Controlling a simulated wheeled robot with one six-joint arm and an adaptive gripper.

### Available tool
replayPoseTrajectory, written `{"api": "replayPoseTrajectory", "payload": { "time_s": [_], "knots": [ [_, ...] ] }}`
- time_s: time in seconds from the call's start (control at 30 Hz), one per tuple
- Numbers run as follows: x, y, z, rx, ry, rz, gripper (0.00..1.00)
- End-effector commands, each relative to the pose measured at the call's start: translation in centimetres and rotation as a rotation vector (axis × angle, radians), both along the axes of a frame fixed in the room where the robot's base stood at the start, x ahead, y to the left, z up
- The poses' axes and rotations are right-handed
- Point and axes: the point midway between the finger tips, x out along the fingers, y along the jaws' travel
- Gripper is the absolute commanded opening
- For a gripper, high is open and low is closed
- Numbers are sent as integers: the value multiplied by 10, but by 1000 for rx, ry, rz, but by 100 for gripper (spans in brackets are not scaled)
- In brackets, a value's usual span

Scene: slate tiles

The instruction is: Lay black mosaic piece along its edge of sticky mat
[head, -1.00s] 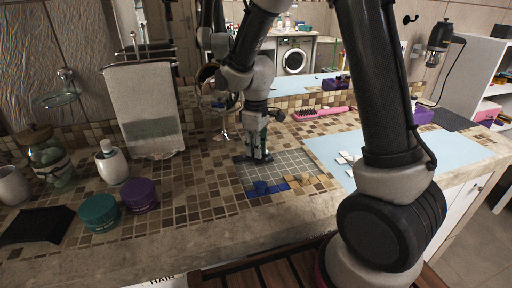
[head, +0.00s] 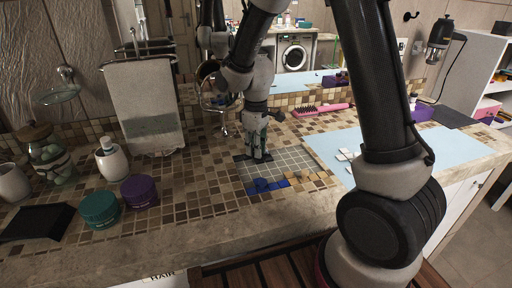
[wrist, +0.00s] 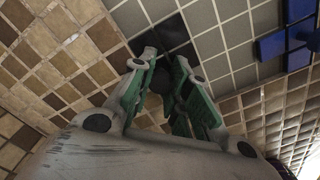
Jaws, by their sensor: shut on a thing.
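The sticky mat (head: 288,164) is a grey grid set on the brown tiled counter. My gripper (head: 257,158) points down at its far left part, with its green-padded fingers close together. In the wrist view my gripper (wrist: 166,62) is shut on a dark piece between the fingers, taken to be the black mosaic piece (wrist: 160,78); it is mostly hidden. Other black pieces (wrist: 172,32) lie along the mat's edge just beyond the fingertips. They show as a dark patch (head: 239,158) in the head view. Whether the held piece touches the mat is unclear.
A light blue sheet (head: 385,150) with white pieces (head: 346,155) lies to the right. A teal jar (head: 99,209), a purple jar (head: 139,192) and a black tray (head: 37,222) stand left.

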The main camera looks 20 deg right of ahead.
Motion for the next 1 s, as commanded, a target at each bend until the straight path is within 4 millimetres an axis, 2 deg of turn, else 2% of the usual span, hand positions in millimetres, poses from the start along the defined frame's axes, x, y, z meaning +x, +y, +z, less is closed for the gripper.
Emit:
{"api": "replayPoseTrajectory", "payload": {
  "time_s": [0.37,0.4,0.5,0.53,0.87,1.0],
  "knots": [
    [0,0,-1,0,1,0,0],
    [0,0,-1,-1,2,0,21],
    [-1,0,-1,-1,2,0,39],
    [-1,0,-1,-1,2,0,43],
    [0,0,0,0,1,0,43],
    [1,0,10,1,-1,0,43]
  ]
}}
